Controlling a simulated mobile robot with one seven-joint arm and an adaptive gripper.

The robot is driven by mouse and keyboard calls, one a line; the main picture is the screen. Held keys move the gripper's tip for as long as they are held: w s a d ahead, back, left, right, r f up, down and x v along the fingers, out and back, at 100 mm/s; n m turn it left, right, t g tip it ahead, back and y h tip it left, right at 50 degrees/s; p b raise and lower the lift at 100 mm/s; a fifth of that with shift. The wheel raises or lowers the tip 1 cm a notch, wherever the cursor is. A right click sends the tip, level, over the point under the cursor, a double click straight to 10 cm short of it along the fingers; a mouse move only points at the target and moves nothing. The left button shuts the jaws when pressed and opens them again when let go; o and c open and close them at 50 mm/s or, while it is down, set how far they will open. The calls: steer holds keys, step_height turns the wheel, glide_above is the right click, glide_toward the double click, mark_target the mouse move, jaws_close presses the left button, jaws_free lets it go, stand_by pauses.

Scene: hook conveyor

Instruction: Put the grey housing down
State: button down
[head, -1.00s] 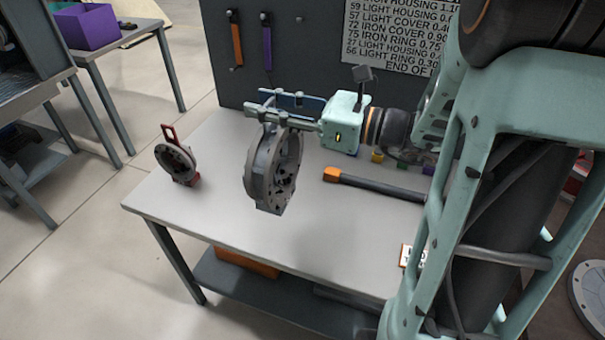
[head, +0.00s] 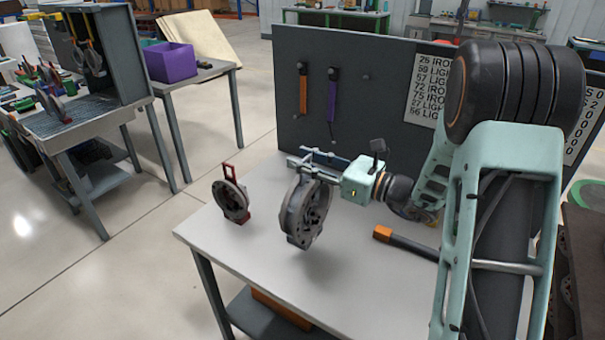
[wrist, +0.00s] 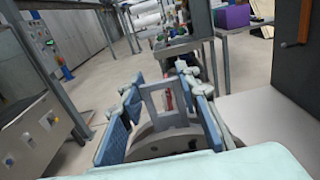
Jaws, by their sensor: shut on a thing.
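The grey housing (head: 306,212) is a thick round ring-like part, held upright above the light grey table (head: 262,262) in the head view. My gripper (head: 312,160) is shut on it at its top. In the wrist view the housing (wrist: 165,143) shows between the two blue-padded fingers of my gripper (wrist: 162,110), with a grey upright frame on top of it. Its lower edge looks close to the table top; I cannot tell whether it touches.
A smaller grey round part with a red holder (head: 231,200) stands to the left on the table. An orange-tipped dark bar (head: 405,243) lies to the right. A pegboard (head: 350,105) rises behind. Bare table lies in front of the housing.

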steer(key=shift+w+a+f, duration=0.2)
steer(key=shift+w+f, duration=0.25)
steer(key=shift+f, duration=0.1)
steer(key=shift+w+a+f, duration=0.15)
steer(key=shift+w+f, duration=0.25)
steer(key=shift+f, duration=1.45)
steer(key=shift+f, duration=0.2)
steer(key=c, duration=1.4)
jaws_free()
steer(key=shift+c, duration=0.2)
